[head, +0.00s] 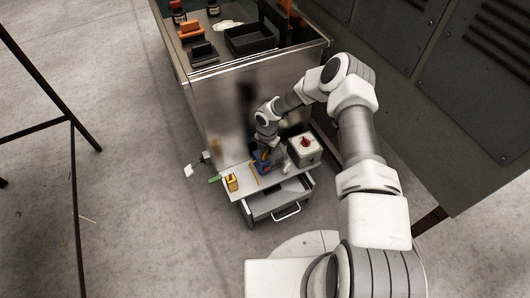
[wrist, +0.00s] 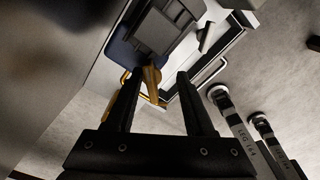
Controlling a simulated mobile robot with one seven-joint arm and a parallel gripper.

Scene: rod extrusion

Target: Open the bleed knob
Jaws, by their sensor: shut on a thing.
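My gripper (wrist: 157,78) reaches down to a blue device (wrist: 125,50) on a small bench; the device shows in the head view (head: 262,168), partly behind my arm. A brass-coloured piece (wrist: 151,78) projects from the device between my fingertips. My gripper is shut on this piece; the finger contact is not clear. I cannot tell for certain whether it is the bleed knob. A grey block (wrist: 155,32) sits on the blue device.
The white bench top (head: 238,192) also holds a box with a red knob (head: 305,143), a yellow block (head: 231,182) and a green item (head: 214,180). A drawer (head: 280,200) stands open at the front. A steel cabinet (head: 215,100) rises behind the bench.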

